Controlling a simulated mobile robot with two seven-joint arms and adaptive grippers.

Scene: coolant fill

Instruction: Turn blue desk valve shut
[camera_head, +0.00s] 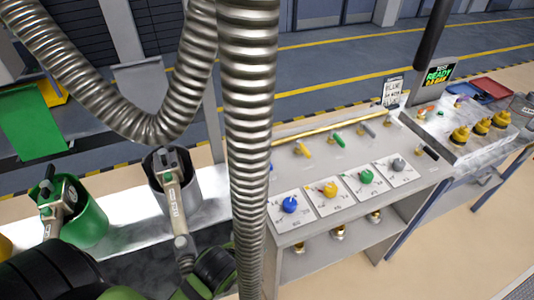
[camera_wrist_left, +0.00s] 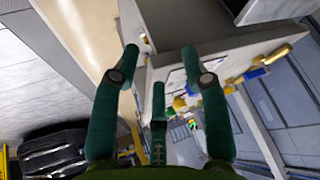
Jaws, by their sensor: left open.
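The blue desk valve (camera_head: 290,204) is a round blue knob on a white marked plate. It sits at the left end of the front row on the grey desk (camera_head: 330,158). In the left wrist view my left gripper (camera_wrist_left: 160,66) has its green fingers spread open, with nothing seen held. The fingers point toward the desk end; contact with the valve cannot be made out. A blue lever (camera_wrist_left: 254,73) shows right of the fingers. In the head view the gripper's fingers are not clear, and a metal hose covers part of the desk's left end.
Yellow (camera_head: 330,190), green (camera_head: 366,177) and grey (camera_head: 398,165) knobs continue the row, with levers behind. The thick ribbed hose (camera_head: 248,110) hangs in front. A green bucket (camera_head: 90,228) and a grey bucket (camera_head: 208,186) stand left.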

